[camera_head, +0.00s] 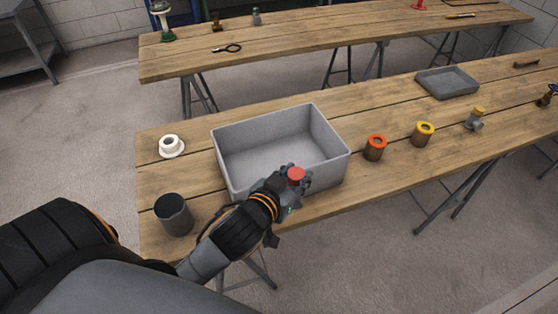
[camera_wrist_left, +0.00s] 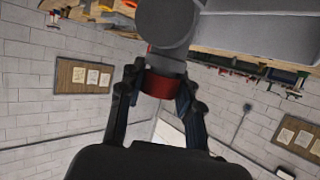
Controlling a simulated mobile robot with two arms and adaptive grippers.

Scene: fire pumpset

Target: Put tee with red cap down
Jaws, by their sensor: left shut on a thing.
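The tee with red cap (camera_head: 296,174) shows its round red top at the front wall of the grey bin (camera_head: 232,178). My left gripper (camera_head: 294,186) is shut on the tee, in front of the bin's near right part. In the left wrist view the red part (camera_wrist_left: 158,86) sits between the two fingers (camera_wrist_left: 160,92), with a grey rounded body (camera_wrist_left: 166,22) beyond it. Most of the tee is hidden by the gripper in the head view. I cannot tell whether it touches the bin or table. My right gripper is in neither view.
The bin's visible inside is empty. A dark grey cup (camera_head: 174,216) and a white flanged part (camera_head: 171,146) stand left of it. An orange-topped cylinder (camera_head: 375,148), a yellow-topped cylinder (camera_head: 422,134) and a small yellow-capped fitting (camera_head: 475,119) stand right. A shallow grey tray (camera_head: 447,83) lies behind.

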